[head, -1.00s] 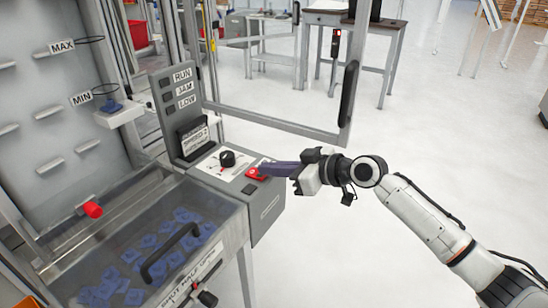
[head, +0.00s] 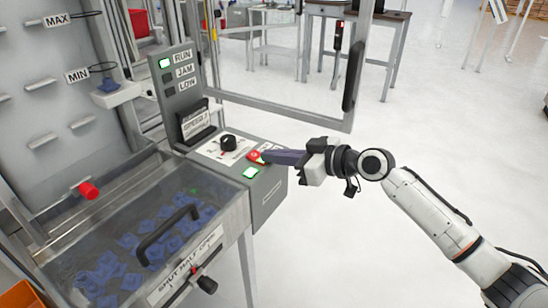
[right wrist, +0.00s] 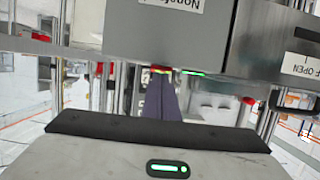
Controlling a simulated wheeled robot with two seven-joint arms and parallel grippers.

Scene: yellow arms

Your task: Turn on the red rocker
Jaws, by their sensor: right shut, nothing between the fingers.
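The red rocker (head: 254,156) sits on the sloped grey control panel (head: 268,196), right of the black knob (head: 228,143). My right gripper (head: 268,156) is shut and empty, its dark fingertips at the rocker, touching or nearly touching it. The fingers cover part of the rocker, so its tilt is hard to tell. The green square lamp (head: 250,173) in front of it is lit, and so is the RUN light (head: 166,63). JAM and LOW are dark. In the right wrist view, the closed fingers (right wrist: 163,88) reach up to the panel edge. My left gripper is not in view.
A clear-covered bin (head: 150,240) of blue parts with a black handle (head: 168,235) stands left of the panel. A metal frame with a black handle (head: 353,82) rises behind my right gripper. The floor to the right is open.

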